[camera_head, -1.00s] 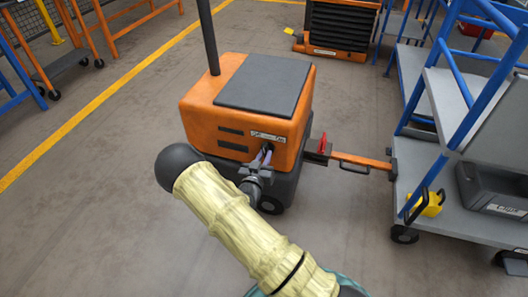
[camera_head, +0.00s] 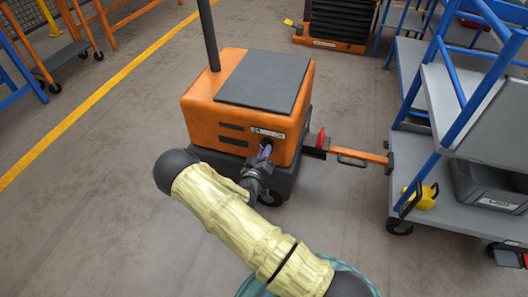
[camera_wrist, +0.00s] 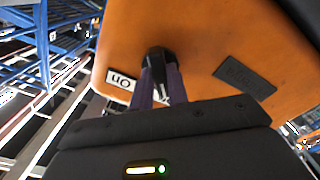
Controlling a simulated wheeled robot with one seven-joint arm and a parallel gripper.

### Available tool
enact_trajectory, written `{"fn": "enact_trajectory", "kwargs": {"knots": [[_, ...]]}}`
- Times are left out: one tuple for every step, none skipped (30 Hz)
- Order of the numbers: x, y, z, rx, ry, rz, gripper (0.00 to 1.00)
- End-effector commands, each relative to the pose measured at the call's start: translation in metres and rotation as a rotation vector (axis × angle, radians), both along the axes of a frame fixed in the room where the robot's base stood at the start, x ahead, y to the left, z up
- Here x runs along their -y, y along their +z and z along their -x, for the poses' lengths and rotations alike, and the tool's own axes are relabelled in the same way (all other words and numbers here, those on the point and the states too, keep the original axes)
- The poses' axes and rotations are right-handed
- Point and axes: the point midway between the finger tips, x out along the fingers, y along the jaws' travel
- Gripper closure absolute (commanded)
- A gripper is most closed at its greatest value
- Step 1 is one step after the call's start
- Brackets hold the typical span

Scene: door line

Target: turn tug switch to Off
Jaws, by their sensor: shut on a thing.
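The orange tug (camera_head: 215,115) stands on the floor with a dark flat top. A white label (camera_head: 278,135) marks its front face, partly covered at its middle by my fingers in the wrist view. My gripper (camera_head: 265,151) reaches the tug's front just below the label. In the wrist view, the black switch knob (camera_wrist: 158,56) sits on the orange panel, with the label (camera_wrist: 119,80) behind it, its "On" end showing upside down. My gripper (camera_wrist: 160,82) has its purple-grey fingers shut on the knob. The knob's exact pointing direction is hard to tell.
An orange tow bar (camera_head: 350,155) with a red lever (camera_head: 320,139) links the tug to a blue-framed grey cart (camera_head: 430,195) at right. The cart carries a dark bin (camera_head: 488,187) and a yellow item (camera_head: 424,196).

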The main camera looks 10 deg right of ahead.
Motion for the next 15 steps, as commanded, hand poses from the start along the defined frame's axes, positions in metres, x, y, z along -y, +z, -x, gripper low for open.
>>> {"fn": "enact_trajectory", "kwargs": {"knots": [[-0.0002, -0.0029, 0.0014, -0.009, -0.001, 0.001, 1.00], [-0.0001, -0.0029, 0.0014, -0.009, -0.001, 0.001, 1.00], [-0.0002, -0.0029, 0.0014, -0.009, -0.001, 0.001, 1.00], [-0.0001, -0.0030, 0.0014, -0.009, -0.001, 0.001, 1.00], [-0.0001, -0.0030, 0.0014, -0.009, -0.001, 0.001, 1.00], [-0.0002, -0.0030, 0.0015, -0.009, 0.000, 0.000, 1.00], [-0.0002, -0.0030, 0.0015, -0.009, 0.000, 0.000, 1.00], [-0.0002, -0.0030, 0.0015, -0.009, 0.000, 0.000, 0.78], [-0.0001, -0.0028, 0.0013, -0.008, 0.000, 0.000, 0.70], [-0.0001, -0.0026, 0.0012, -0.008, 0.000, 0.000, 0.64], [-0.0001, -0.0024, 0.0012, -0.008, 0.000, 0.000, 0.62], [0.0000, -0.0021, 0.0010, -0.006, 0.000, 0.000, 0.62], [0.0000, -0.0019, 0.0009, -0.006, 0.000, 0.000, 0.62], [0.0000, -0.0017, 0.0008, -0.005, 0.000, 0.000, 0.62], [0.0000, -0.0015, 0.0008, -0.004, 0.000, 0.000, 0.62]]}}
